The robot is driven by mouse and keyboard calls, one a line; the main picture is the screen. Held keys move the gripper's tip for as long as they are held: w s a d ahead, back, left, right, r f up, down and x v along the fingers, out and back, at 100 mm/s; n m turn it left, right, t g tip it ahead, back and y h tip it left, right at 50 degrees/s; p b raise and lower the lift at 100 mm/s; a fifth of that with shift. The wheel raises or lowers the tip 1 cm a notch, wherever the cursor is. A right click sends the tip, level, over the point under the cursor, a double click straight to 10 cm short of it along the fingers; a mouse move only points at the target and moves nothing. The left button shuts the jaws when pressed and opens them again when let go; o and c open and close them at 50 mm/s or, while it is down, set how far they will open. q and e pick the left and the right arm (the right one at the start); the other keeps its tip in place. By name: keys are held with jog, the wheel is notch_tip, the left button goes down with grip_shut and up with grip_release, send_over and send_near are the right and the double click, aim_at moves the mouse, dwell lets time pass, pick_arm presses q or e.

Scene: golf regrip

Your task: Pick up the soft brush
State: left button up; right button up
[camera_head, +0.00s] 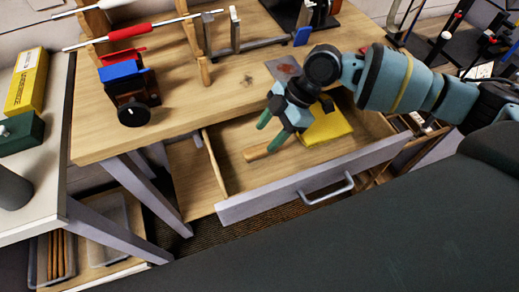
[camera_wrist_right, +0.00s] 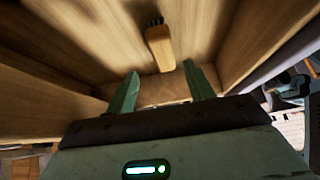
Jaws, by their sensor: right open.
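The soft brush (camera_head: 257,152) lies in the open drawer, with its pale wooden handle showing. The right wrist view shows its block-like wooden body (camera_wrist_right: 160,48) with short dark bristles at the far end. My right gripper (camera_head: 272,129) reaches down over the drawer with its green fingers apart and empty. In the right wrist view the brush shows ahead of and between the fingertips (camera_wrist_right: 160,70), not held. In the head view my gripper hides part of the brush. My left gripper is in neither view.
The open drawer (camera_head: 300,183) has wooden walls and a grey front with a handle. A yellow item (camera_head: 328,124) lies in it, right of my gripper. The workbench (camera_head: 180,118) above carries a red-and-blue clamp device (camera_head: 128,85) and a club shaft (camera_head: 140,32).

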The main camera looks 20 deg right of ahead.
aim_at(260, 148)
jog(key=shift+s+x, duration=0.15)
jog(key=shift+x, duration=1.3)
jog(key=shift+s+x, duration=0.15)
jog(key=shift+x, duration=1.25)
jog(key=shift+d+f, duration=0.1)
jog(key=shift+d, duration=0.05)
jog(key=shift+c, duration=0.4)
grip_shut()
notch_tip(260, 148, up, 9)
jog(key=shift+p, duration=0.4)
jog(key=shift+r, duration=0.55)
